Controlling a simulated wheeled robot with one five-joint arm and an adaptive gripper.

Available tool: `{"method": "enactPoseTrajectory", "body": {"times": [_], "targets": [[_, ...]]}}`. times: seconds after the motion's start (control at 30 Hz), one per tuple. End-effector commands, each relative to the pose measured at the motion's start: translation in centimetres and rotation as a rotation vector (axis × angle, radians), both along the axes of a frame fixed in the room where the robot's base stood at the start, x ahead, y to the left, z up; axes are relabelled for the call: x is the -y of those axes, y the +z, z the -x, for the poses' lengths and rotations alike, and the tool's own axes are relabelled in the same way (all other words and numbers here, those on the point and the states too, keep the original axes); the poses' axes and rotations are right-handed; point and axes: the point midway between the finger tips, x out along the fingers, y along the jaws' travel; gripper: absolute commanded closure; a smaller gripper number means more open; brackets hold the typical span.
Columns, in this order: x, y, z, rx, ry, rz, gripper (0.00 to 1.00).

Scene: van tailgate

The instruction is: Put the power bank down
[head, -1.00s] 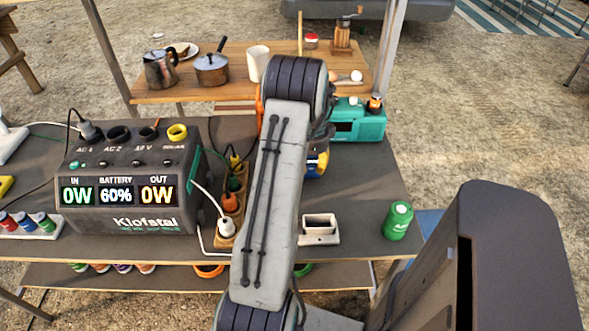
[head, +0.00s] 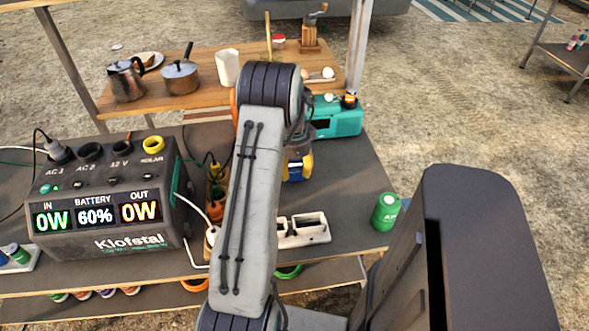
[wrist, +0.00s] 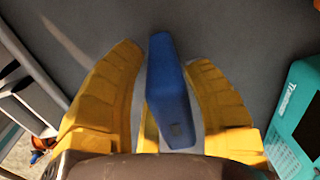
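The power bank is a blue slab (wrist: 170,95) between the yellow fingers of my gripper (wrist: 165,55) in the wrist view. Narrow dark gaps show along both its sides, so the fingers look open around it. In the head view, a bit of blue (head: 294,172) and the yellow fingers show just right of my arm, low over the grey table (head: 345,190). My arm hides part of the gripper there. I cannot tell whether the slab's underside touches the table.
A teal device (head: 338,120) stands close behind and right of the gripper. A white two-slot holder (head: 302,238) and a green can (head: 386,212) stand nearer the front edge. A large power station (head: 105,205) is at left. Some grey tabletop is clear between gripper and can.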

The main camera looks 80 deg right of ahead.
Motion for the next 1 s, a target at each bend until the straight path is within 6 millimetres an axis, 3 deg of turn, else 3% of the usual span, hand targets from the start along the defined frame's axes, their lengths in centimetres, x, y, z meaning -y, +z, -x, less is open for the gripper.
{"method": "enactPoseTrajectory", "body": {"times": [0.1, 0.47, 1.0], "targets": [[0.0, 0.0, 0.0, 0.0, 0.0, 0.0, 0.45], [0.0, 0.6, 0.0, 0.0, 0.0, 0.001, 0.45], [-0.2, 8.8, 0.1, 0.001, 0.0, 0.004, 0.45]]}}
